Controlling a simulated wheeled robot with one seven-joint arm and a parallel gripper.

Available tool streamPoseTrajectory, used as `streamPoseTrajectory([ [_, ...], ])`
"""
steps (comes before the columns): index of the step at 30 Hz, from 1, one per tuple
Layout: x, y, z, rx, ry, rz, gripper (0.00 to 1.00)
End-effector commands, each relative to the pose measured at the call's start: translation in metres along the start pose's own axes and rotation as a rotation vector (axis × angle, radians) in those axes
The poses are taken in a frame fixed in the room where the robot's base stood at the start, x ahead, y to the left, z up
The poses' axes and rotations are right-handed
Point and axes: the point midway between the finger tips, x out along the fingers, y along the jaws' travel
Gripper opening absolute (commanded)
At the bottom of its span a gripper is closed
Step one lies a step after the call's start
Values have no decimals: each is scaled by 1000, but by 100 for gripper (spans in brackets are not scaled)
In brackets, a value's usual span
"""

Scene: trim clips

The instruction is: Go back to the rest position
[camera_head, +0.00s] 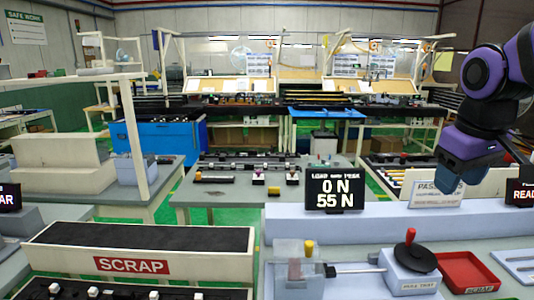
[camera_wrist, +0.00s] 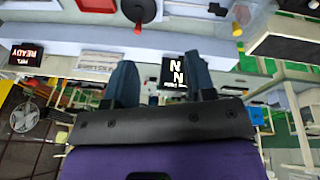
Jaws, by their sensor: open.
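My gripper (camera_head: 462,175) hangs at the right of the head view, at the end of my purple arm. It is above the bench, in front of the light "PASS" sign (camera_head: 434,194). In the wrist view my gripper (camera_wrist: 158,62) shows two dark blue fingers set apart with nothing between them. The black force display (camera_head: 335,189) reads "0 N" and "55 N" and stands on a pale ledge. The pull-test fixture (camera_head: 410,268) with a red-knobbed black handwheel (camera_head: 410,255) stands below and to the left of my gripper, apart from it.
A red tray (camera_head: 467,272) sits right of the fixture. A long black-topped "SCRAP" bin (camera_head: 140,240) is at left. A "READY" display (camera_head: 520,192) is at the right edge, near my arm. Tables with parts (camera_head: 230,190) stand behind, with green floor between.

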Motion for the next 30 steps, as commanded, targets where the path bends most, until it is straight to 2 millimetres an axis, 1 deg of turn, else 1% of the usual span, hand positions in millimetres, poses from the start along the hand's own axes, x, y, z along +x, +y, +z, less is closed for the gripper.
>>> streamPoseTrajectory([
  [1, -7, -5, 12, 23, 30, -1, 50],
  [6, -20, -22, 49, 116, 117, -20, 50],
  [9, -24, -30, 69, 165, 165, -34, 50],
  [13, -26, -39, 88, 215, 210, -51, 50],
  [15, -26, -42, 94, 232, 226, -57, 50],
  [19, -26, -45, 101, 250, 241, -63, 50],
  [30, -26, -46, 101, 253, 242, -64, 50],
])
